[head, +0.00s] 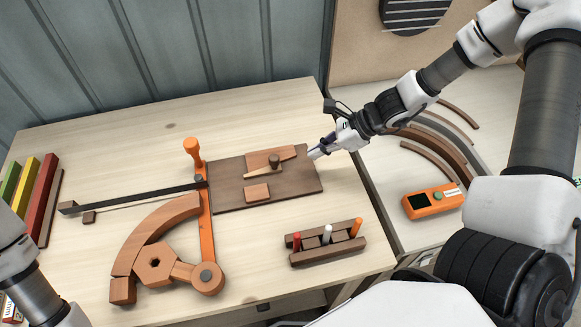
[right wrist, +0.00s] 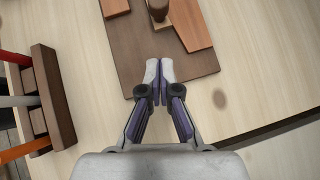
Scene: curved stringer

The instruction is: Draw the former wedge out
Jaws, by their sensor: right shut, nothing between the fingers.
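A dark brown board (head: 230,195) lies on the table and also shows in the right wrist view (right wrist: 138,42). On it are a long reddish tapered piece (head: 284,154), a thin pale wedge-like strip (head: 262,172), a dark upright peg (head: 274,160) and a small reddish block (head: 257,192). I cannot tell for sure which piece is the former wedge. The strip runs past the peg. My right gripper (head: 314,154) is shut and empty at the board's right edge. In the right wrist view its fingertips (right wrist: 160,71) are together over the board. My left gripper is out of view.
An orange clamp arm (head: 206,225) stands left of the board, by a curved wooden stringer (head: 150,235) and a dark bar (head: 130,198). A wooden rack (head: 325,250) with coloured handles is in front. An orange device (head: 432,202) and curved strips lie on the right side surface.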

